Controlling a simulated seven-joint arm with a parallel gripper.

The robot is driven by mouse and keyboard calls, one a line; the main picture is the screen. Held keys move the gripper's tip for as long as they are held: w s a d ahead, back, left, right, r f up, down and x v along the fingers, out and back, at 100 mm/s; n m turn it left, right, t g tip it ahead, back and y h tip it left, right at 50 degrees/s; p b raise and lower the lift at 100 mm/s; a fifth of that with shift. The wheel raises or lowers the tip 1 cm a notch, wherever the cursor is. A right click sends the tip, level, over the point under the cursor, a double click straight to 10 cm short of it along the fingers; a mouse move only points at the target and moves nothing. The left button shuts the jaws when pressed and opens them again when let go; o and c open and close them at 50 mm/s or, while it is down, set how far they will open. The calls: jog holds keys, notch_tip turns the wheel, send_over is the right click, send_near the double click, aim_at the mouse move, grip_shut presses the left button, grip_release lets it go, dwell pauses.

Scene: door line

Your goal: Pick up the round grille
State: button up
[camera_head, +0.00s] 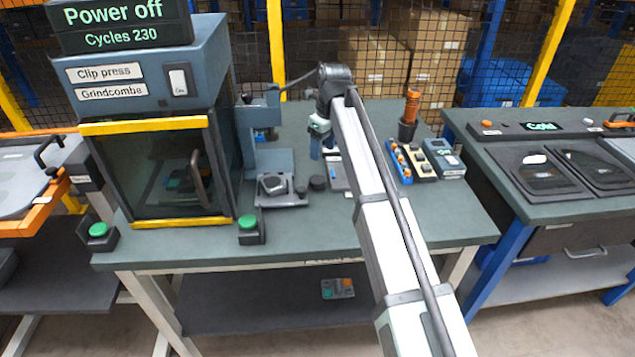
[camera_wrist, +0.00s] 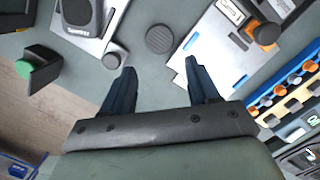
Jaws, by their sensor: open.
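The round grille (camera_wrist: 159,39) is a dark ribbed disc lying flat on the grey-green bench top in the wrist view. In the head view a small dark round piece (camera_head: 317,183), which looks like the grille, sits just right of the press fixture. My gripper (camera_wrist: 160,66) is open and empty. Its two dark fingers point toward the grille, which appears between and just past the fingertips, apart from both. In the head view my gripper (camera_head: 317,146) hangs above the bench behind the grille; its fingertips are hard to make out there.
The fixture plate (camera_head: 283,199) with a small round knob (camera_wrist: 114,60) is left of the grille. A white-and-blue plate (camera_wrist: 228,45) lies close on the right, then a tray of colored parts (camera_head: 399,161). A green button (camera_head: 248,222) stands at the front; bare bench lies right of it.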

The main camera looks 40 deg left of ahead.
aim_at(318, 179)
jog(key=f, duration=0.3)
jog(key=a+f, duration=0.1)
jog(key=f, duration=0.7)
jog(key=shift+a+f, duration=0.2)
jog(key=shift+a, duration=0.1)
jog(key=shift+c, duration=0.3)
jog(key=c, duration=0.6)
